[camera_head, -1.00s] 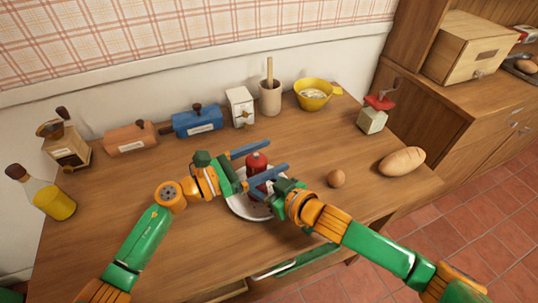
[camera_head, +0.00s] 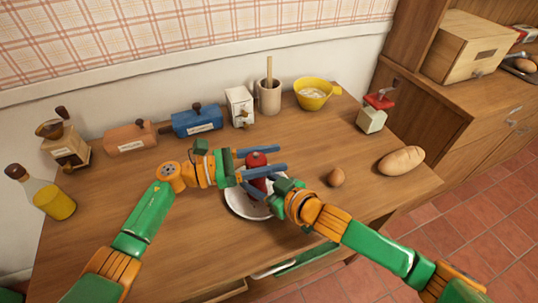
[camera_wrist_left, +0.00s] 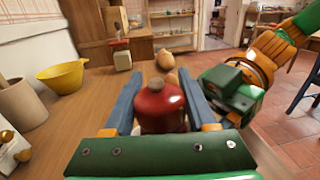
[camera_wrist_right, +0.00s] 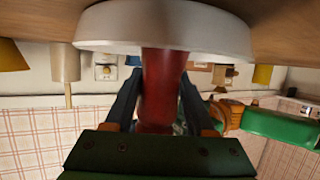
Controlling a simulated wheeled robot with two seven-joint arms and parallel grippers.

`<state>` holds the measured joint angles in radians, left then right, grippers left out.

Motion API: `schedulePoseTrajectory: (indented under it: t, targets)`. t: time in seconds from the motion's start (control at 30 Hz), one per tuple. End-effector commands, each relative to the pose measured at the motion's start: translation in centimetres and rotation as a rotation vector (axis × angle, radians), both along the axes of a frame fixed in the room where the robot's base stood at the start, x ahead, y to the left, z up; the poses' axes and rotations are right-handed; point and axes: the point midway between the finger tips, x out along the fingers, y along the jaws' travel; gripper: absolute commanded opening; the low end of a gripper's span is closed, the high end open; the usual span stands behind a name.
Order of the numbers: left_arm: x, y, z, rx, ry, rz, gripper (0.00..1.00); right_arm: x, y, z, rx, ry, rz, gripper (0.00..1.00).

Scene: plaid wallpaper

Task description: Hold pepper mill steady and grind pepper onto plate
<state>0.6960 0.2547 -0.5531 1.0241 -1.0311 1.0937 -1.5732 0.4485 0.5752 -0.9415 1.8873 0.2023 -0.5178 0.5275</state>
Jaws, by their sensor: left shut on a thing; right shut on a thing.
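The red pepper mill (camera_head: 257,161) stands over the white plate (camera_head: 238,206), near the table's front edge. My left gripper (camera_head: 280,158) is shut on the mill's upper part, its blue fingers on either side. The mill's rounded red top (camera_wrist_left: 162,104) shows between those fingers in the left wrist view. My right gripper (camera_wrist_right: 160,80) is shut on the mill's lower red body (camera_wrist_right: 163,62), just by the plate (camera_wrist_right: 165,38) in the upside-down right wrist view. The arms hide part of the plate. I cannot tell whether the mill touches the plate, or see any ground pepper.
An egg (camera_head: 336,177) and a bread loaf (camera_head: 401,161) lie to the right. An oil bottle (camera_head: 45,196) stands at left.

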Motion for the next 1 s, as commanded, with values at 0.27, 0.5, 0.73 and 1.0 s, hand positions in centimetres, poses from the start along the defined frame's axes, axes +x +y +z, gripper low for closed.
schedulePoseTrajectory:
  t: [0.27,0.5,0.73,1.0]
  targets:
    - [-0.30,0.08,0.02,-0.005,0.001,-0.128,0.02,-0.07,0.16,0.19,0.004,-0.005,0.005,0.00]
    - [-0.42,0.12,0.02,-0.007,0.002,-0.141,0.02,-0.07,0.15,0.19,0.004,-0.004,0.005,0.00]
    - [-0.43,0.12,0.02,-0.008,0.003,-0.140,0.87,-0.04,0.13,0.17,0.004,-0.004,0.004,0.00]
    - [-0.51,0.06,0.06,-0.009,0.003,-0.144,0.88,-0.01,0.07,0.12,0.002,-0.002,0.002,0.00]
